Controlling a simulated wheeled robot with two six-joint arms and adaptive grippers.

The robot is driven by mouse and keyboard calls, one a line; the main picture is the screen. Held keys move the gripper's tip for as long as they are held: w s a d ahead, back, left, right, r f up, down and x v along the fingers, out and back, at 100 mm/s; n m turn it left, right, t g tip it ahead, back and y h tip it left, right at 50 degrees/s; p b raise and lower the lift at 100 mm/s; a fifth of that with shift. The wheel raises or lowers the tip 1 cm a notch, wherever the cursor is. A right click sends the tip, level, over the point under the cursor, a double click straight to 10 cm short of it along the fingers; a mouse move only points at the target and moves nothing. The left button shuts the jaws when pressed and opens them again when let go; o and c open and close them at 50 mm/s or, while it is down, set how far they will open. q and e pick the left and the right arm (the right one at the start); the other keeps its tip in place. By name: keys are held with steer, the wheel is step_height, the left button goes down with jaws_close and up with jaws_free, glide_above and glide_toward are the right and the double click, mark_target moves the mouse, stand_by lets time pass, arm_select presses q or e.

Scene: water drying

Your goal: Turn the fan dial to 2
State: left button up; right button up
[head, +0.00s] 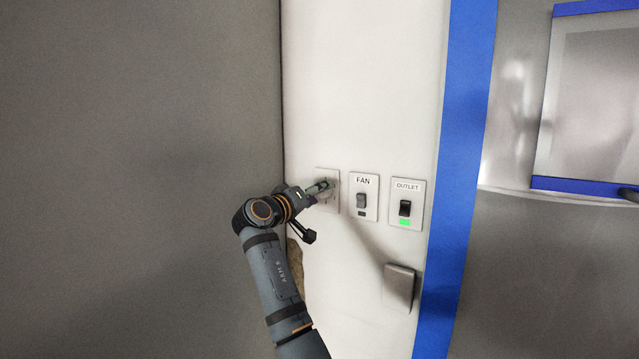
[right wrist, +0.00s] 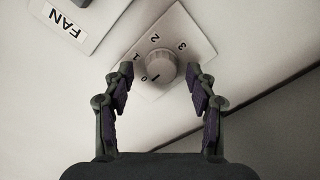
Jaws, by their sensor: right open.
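The fan dial (right wrist: 157,66) is a round light-grey knob on a square plate (right wrist: 188,32) marked 0, 1, 2 and 3. A dark mark on the knob appears to point toward the 0. My right gripper (right wrist: 161,78) is open, with one finger on each side of the knob. I cannot tell whether the fingers touch it. In the head view my right gripper (head: 318,190) is at the dial plate (head: 328,173) and hides most of the knob. My left gripper is not in view.
Right of the dial on the white wall are the FAN switch plate (head: 363,198) and the OUTLET switch plate (head: 406,204), which has a green light. A grey box (head: 399,287) sits lower on the wall. A dark grey panel (head: 140,180) stands at the left.

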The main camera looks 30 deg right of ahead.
steer(key=shift+w+d, duration=0.35)
steer(key=shift+d, duration=0.1)
steer(key=shift+a, duration=0.1)
steer(key=shift+c, duration=0.3)
